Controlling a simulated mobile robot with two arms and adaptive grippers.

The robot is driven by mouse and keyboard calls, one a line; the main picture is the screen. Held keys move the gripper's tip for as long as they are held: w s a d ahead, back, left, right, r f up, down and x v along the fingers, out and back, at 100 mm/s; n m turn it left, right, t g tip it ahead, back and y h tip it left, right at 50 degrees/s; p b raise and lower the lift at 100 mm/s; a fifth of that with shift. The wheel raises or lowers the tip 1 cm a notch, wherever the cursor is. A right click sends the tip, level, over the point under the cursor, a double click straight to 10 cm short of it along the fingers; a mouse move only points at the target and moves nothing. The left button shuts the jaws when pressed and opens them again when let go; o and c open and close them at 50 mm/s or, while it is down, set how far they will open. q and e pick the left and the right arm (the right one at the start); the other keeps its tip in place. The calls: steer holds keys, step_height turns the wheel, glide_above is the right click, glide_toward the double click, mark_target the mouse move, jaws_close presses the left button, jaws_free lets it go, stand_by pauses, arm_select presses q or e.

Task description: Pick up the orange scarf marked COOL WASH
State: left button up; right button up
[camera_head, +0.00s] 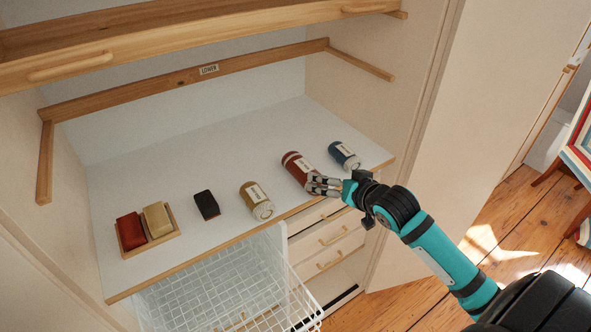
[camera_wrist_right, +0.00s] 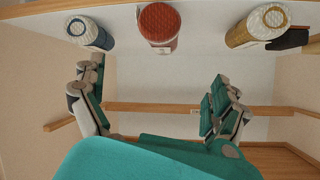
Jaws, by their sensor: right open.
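A rust-orange rolled scarf (camera_head: 293,162) with a white label lies on the white shelf, between a tan roll (camera_head: 250,194) and a blue roll (camera_head: 341,152). Its label is too small to read. My right gripper (camera_head: 324,185) is at the near end of the orange roll, by the shelf's front edge, and covers part of it. In the right wrist view my right gripper (camera_wrist_right: 155,82) is open and empty. The orange roll (camera_wrist_right: 159,22) shows beyond the gap between its fingers, end towards me. My left gripper is not in view.
The white shelf (camera_head: 160,185) also holds a dark block (camera_head: 206,205) and a wooden tray (camera_head: 150,246) with a red and a tan block. Above is a wooden rail marked LOWER (camera_head: 208,70). Below are a white wire basket (camera_head: 215,285) and drawers (camera_head: 330,240). The shelf's back is clear.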

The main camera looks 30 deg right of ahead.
steer(key=p, duration=0.2)
glide_toward(309, 168)
steer(key=w, duration=0.1)
steer(key=x, duration=0.4)
steer(key=shift+w+a+f, duration=0.1)
steer(key=shift+a+f, duration=0.05)
steer(key=shift+f, duration=0.35)
steer(key=shift+w+f+p, duration=0.15)
steer(key=shift+w+p, duration=0.2)
steer(key=shift+p, duration=0.2)
steer(key=p+x, duration=0.1)
steer(key=x, duration=0.3)
steer(key=shift+f+p, duration=0.1)
steer(key=shift+p, duration=0.2)
steer(key=shift+w+f, duration=0.25)
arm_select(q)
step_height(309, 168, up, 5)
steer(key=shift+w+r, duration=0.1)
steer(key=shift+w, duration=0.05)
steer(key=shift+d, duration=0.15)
arm_select(e)
steer(key=shift+s, duration=0.1)
steer(key=shift+c, duration=0.9)
steer(key=c, duration=1.3)
